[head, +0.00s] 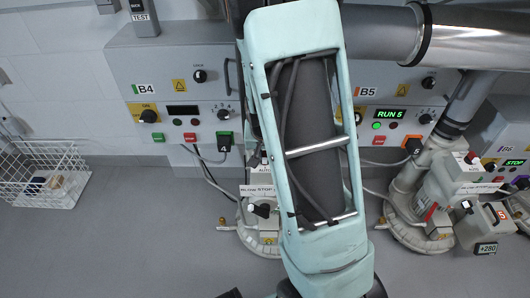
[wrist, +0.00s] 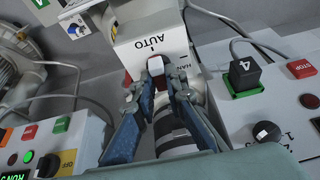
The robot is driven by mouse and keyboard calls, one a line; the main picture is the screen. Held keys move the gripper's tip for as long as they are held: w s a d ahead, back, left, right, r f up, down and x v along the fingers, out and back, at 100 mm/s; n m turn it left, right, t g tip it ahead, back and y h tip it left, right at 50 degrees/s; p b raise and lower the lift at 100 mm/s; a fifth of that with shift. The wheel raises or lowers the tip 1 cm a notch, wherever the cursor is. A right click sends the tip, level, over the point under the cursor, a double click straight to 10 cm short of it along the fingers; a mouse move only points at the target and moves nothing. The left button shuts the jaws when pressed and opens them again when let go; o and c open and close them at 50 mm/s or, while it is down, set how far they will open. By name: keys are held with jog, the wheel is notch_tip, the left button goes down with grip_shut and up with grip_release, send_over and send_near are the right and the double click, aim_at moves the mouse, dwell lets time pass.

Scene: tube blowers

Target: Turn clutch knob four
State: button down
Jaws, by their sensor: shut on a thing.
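The two blue fingers of my gripper (wrist: 155,80) close on the knob from both sides. Which mark the knob points to is not clear. In the head view, my arm hides the gripper and the knob. Part of the white box (head: 262,171) shows left of my arm, below panel B4 (head: 170,80).
A black plug marked 4 (wrist: 243,75) and a red STOP button (wrist: 302,69) lie right of my fingers. Grey cables (wrist: 235,25) run close by. Panel B5 (head: 375,77) shows RUN 5, with its blower (head: 405,212) below. A white wire basket (head: 40,180) stands at left.

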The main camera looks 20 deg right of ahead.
jog(key=shift+a+r+p, duration=0.1)
jog(key=shift+r+p, duration=0.05)
jog(key=shift+p, duration=0.15)
jog(key=m+p, duration=0.2)
jog(key=p, duration=0.1)
jog(key=m+h+p, duration=0.1)
jog(key=p, duration=0.1)
jog(key=shift+a+r+m+g, duration=0.1)
jog(key=shift+r+m+g, duration=0.2)
jog(key=shift+g, duration=0.1)
jog(key=m+p, duration=0.2)
jog(key=m+g+h+p, duration=0.1)
jog(key=p, duration=0.1)
jog(key=m+p, duration=0.2)
jog(key=p, duration=0.1)
jog(key=shift+w+a+f+m+g+h, duration=0.1)
jog(key=shift+w+f+m+g+h, duration=0.1)
jog(key=shift+w+m+g+h, duration=0.15)
jog(key=m+p, duration=0.1)
jog(key=m+g+p, duration=0.1)
jog(key=m, duration=0.1)
jog(key=shift+w+f+g, duration=0.15)
jog(key=shift+g, duration=0.1)
jog(key=shift+w+f+m+g, duration=0.1)
jog(key=shift+m+g, duration=0.3)
jog(key=shift+m, duration=0.85)
jog(key=shift+w+m+g, duration=0.1)
jog(key=shift+m+g, duration=0.3)
jog(key=shift+m, duration=0.8)
